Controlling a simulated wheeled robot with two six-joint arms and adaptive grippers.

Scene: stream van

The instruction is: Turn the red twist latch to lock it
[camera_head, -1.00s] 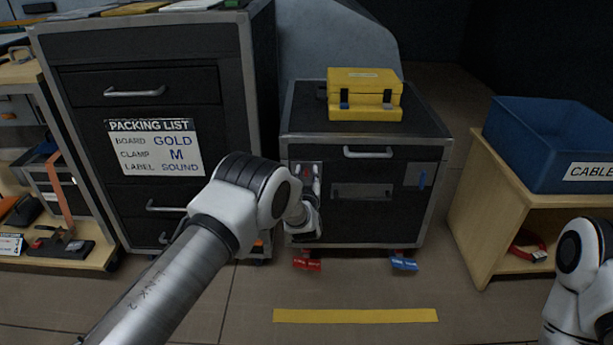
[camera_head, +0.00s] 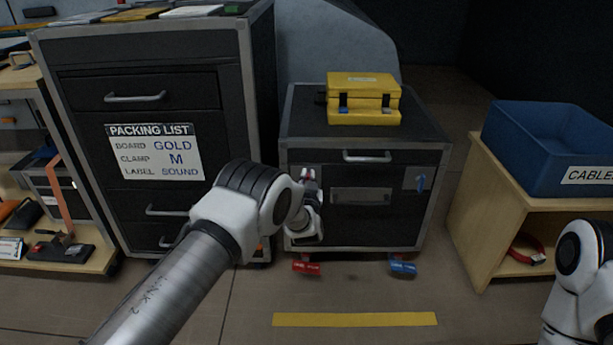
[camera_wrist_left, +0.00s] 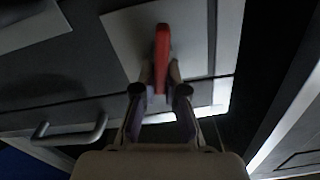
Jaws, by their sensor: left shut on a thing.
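The red twist latch (camera_wrist_left: 162,45) is a narrow red handle on a light grey plate (camera_wrist_left: 120,30) on the front of the low black case (camera_head: 350,222). My left gripper (camera_wrist_left: 160,85) is shut on the handle, one finger on each side. In the head view my left gripper (camera_head: 308,175) reaches the case's front left side and mostly hides the latch. In the wrist view the handle stands upright in the picture. A blue latch (camera_head: 421,183) sits on its own plate at the right of the case front. My right gripper is out of view.
A yellow box (camera_head: 363,98) stands on the case. A tall drawer cabinet (camera_head: 90,90) is close on the left. A blue cable bin (camera_head: 545,140) rests on a wooden shelf at right. The floor by the yellow strip (camera_head: 355,319) is clear.

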